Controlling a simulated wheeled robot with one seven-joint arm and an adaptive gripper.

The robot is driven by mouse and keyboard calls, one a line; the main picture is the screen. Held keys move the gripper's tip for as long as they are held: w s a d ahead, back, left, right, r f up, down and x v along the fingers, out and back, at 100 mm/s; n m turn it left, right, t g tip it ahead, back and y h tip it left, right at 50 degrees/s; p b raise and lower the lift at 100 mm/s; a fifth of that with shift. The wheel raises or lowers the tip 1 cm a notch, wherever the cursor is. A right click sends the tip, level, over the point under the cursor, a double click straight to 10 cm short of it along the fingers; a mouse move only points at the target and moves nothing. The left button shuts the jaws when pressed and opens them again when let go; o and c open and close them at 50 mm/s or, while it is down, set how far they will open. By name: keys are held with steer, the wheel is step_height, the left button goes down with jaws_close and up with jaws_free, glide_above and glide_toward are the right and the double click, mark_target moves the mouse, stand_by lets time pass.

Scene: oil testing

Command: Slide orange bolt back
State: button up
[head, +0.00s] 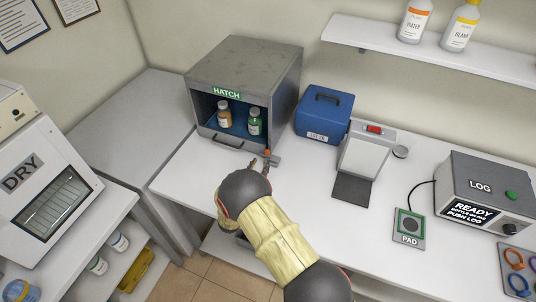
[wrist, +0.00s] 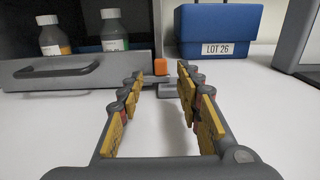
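The orange bolt (head: 267,153) is a small orange piece at the front right corner of the grey HATCH box (head: 250,62). In the wrist view the orange bolt (wrist: 161,66) shows just beyond my fingertips, with a short grey bar (wrist: 168,89) below it. My gripper (head: 260,165) reaches toward this corner from the front. In the wrist view my gripper (wrist: 161,72) has its fingers apart, one on each side of the orange piece, with nothing clamped between them. Contact with the bolt is not clear.
The HATCH front is open, showing an orange-labelled bottle (head: 224,113) and a green-labelled bottle (head: 255,122) above a grey handle (wrist: 55,70). A blue LOT 26 box (head: 323,113) stands right of it. A white-faced device (head: 367,152) stands farther right. The counter in front is clear.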

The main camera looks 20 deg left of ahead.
mark_target(266, 153)
steer(key=w, duration=0.6)
steer(key=shift+w+d, duration=0.1)
steer(key=shift+d, duration=0.15)
steer(key=shift+c, duration=1.2)
jaws_close()
steer(key=shift+r, duration=0.1)
